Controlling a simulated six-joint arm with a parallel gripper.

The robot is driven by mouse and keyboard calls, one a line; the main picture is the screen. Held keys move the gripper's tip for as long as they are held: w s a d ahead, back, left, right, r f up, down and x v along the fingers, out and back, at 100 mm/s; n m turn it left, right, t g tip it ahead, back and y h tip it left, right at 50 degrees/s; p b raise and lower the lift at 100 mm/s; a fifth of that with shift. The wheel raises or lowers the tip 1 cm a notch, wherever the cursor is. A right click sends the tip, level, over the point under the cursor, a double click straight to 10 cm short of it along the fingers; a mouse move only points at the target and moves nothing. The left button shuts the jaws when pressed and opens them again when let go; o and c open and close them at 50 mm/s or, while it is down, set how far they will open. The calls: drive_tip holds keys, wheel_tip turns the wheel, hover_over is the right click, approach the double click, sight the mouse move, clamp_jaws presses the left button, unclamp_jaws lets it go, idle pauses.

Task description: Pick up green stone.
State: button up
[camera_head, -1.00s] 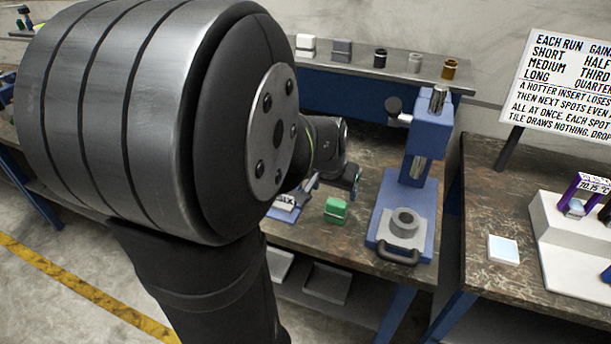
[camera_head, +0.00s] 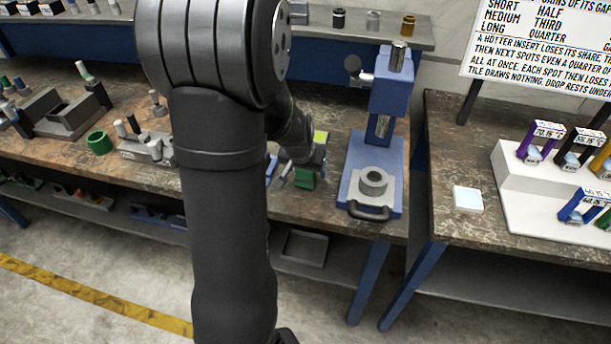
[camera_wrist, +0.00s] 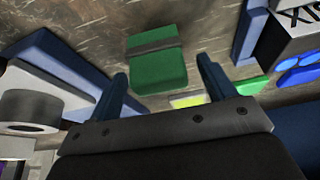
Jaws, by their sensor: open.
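The green stone (camera_wrist: 158,62) is a rounded green block with a dark grey band across it. It lies on the brown bench top in the wrist view, ahead of my gripper and roughly between its fingers. In the head view the green stone (camera_head: 304,178) shows just left of the blue press, partly covered by my gripper (camera_head: 300,165). In the wrist view my gripper (camera_wrist: 163,85) is open, with one dark blue finger on each side and nothing held. I cannot tell whether the fingertips are level with the stone.
The blue press (camera_head: 353,205) with a grey ring stands right of the stone. A white tile (camera_head: 467,199) lies on the right bench. A green ring (camera_head: 99,143) sits at left.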

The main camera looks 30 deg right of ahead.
drive_tip(key=shift+w+d+f, duration=0.15)
drive_tip(key=shift+d+f, duration=0.05)
drive_tip(key=shift+f, duration=0.4)
drive_tip(key=shift+c, duration=0.3)
drive_tip(key=c, duration=1.1)
drive_tip(key=shift+c, duration=0.2)
drive_tip(key=shift+r, duration=0.1)
